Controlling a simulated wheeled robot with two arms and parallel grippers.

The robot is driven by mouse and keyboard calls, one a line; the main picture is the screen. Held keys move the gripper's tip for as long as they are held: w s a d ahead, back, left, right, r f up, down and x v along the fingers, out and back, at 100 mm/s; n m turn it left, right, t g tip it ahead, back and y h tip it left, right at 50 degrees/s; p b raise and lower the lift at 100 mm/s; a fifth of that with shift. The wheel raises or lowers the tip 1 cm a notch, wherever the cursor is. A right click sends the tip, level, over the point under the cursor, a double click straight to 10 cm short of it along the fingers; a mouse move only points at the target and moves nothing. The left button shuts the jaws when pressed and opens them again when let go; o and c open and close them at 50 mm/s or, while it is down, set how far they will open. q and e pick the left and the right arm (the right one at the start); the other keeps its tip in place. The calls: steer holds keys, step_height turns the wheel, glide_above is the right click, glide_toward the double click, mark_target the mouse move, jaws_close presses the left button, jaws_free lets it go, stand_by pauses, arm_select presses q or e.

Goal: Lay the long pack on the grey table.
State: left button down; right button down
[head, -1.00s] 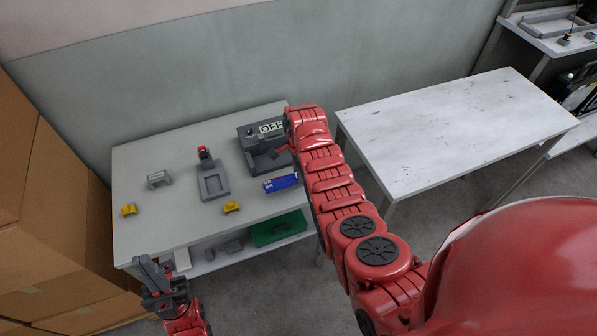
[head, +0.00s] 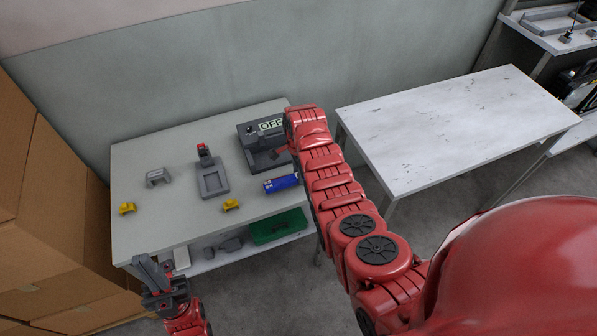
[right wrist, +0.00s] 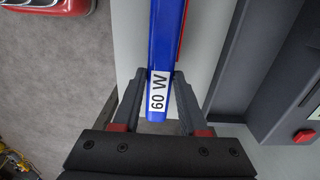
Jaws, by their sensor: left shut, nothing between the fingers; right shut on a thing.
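The long pack is blue with a white "60 W" label. It shows in the head view (head: 281,183) at the right part of the grey table (head: 150,232), and in the right wrist view (right wrist: 166,40). My right gripper (right wrist: 160,78) is shut on the labelled end of the pack; in the head view my right arm hides it. I cannot tell whether the pack touches the tabletop. My left gripper (head: 152,270) is shut and empty in front of the table's near left corner.
A dark grey device with an "OFF" display (head: 262,145) stands just behind the pack. A grey fixture with a red top (head: 211,178), a small grey block (head: 158,177) and yellow pieces (head: 127,208) stand on the table. A bare white table (head: 450,130) is at the right.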

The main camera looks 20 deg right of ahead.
steer(key=shift+f+b, duration=0.5)
steer(key=shift+f, duration=0.2)
stand_by(0.3)
steer(key=shift+c, duration=1.8)
jaws_free()
